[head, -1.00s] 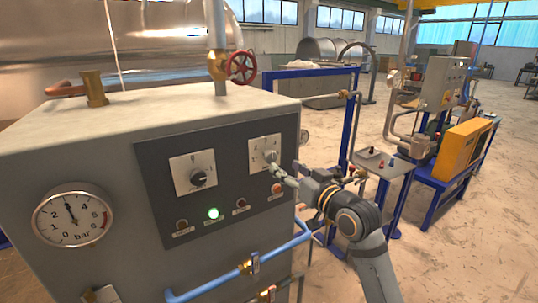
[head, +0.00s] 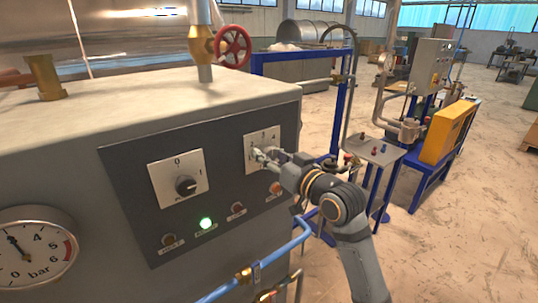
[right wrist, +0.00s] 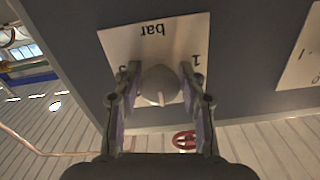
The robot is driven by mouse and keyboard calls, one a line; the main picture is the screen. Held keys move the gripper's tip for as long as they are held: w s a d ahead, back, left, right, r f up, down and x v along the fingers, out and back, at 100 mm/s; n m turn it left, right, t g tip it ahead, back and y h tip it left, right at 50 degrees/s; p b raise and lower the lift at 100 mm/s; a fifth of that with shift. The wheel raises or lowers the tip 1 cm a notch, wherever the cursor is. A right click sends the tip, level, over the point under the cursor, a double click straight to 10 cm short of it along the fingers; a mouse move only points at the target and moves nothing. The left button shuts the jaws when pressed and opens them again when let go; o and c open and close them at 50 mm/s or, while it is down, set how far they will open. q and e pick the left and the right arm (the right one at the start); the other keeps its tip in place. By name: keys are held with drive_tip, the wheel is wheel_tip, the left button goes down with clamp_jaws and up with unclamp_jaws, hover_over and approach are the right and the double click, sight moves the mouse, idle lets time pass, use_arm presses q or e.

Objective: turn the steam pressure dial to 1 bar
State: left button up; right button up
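The steam pressure dial is a round grey knob (right wrist: 160,86) on a white plate (right wrist: 118,43) marked "bar", with a "1" and a "3" beside it. The plate sits at the right of the dark control panel in the head view (head: 270,134). My right gripper (right wrist: 160,76) has one finger on each side of the knob, seemingly touching it. The knob's light mark points down in the wrist view, away from "bar". The fingers partly hide the scale. My left gripper is not in view.
A second dial (head: 186,186) on its own plate is left of it. A lit green lamp (head: 206,223) and other buttons are below. A pressure gauge (head: 30,256) is at lower left. A red valve wheel (head: 234,46) stands above the cabinet, and a blue pipe (head: 285,250) runs below the panel.

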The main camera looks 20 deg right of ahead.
drive_tip(key=c, duration=0.6)
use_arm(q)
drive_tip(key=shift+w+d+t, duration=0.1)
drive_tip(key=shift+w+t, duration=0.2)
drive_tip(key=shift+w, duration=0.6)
use_arm(e)
drive_tip(key=shift+c, duration=0.2)
